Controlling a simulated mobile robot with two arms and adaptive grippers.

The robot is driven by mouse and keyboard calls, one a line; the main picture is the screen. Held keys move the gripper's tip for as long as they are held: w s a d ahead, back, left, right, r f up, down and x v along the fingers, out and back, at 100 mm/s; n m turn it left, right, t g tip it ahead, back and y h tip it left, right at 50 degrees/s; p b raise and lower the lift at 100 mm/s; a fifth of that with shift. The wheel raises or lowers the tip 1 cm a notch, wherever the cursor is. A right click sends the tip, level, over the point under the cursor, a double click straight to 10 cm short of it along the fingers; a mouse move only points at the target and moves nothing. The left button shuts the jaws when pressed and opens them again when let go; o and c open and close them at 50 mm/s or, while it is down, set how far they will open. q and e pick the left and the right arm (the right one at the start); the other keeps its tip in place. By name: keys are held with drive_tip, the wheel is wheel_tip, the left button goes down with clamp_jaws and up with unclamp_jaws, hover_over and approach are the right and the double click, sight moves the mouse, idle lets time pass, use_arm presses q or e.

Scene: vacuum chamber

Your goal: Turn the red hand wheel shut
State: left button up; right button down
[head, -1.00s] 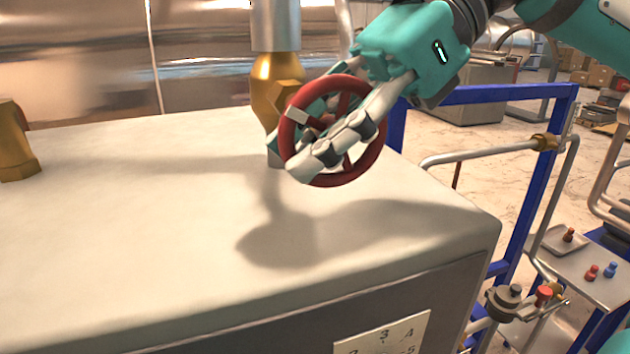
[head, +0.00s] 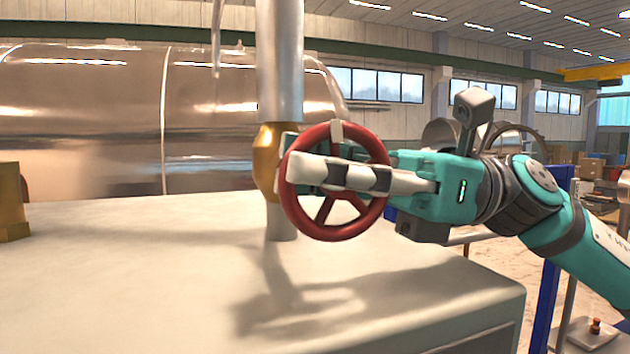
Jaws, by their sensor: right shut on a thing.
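The red hand wheel (head: 333,232) stands upright, facing me, in front of a brass valve body (head: 267,162) on a vertical grey pipe (head: 280,60). A pale mark sits at the top of its rim. My right gripper (head: 305,170) reaches in from the right, level, and is shut on the wheel. One pale finger lies across the near face of the wheel over its upper half; the other finger is mostly hidden behind the rim and spokes. My left gripper is not in view.
The pipe ends in a broad pale block top (head: 130,270), which is clear in front of the wheel. Another brass fitting (head: 12,203) stands at the left edge. A large shiny tank (head: 90,120) lies behind. A blue rail post (head: 541,310) is at the lower right.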

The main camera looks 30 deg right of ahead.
drive_tip(key=shift+d+r+t+y, duration=0.2)
drive_tip(key=shift+t+y, duration=0.2)
drive_tip(key=shift+y, duration=0.3)
drive_tip(key=c, duration=1.3)
unclamp_jaws()
drive_tip(key=shift+a, duration=0.1)
drive_tip(key=shift+s+d+f, duration=0.15)
drive_tip(key=shift+s+d, duration=0.1)
drive_tip(key=shift+d, duration=0.2)
drive_tip(key=v, duration=1.1)
drive_tip(key=shift+w+f, duration=0.2)
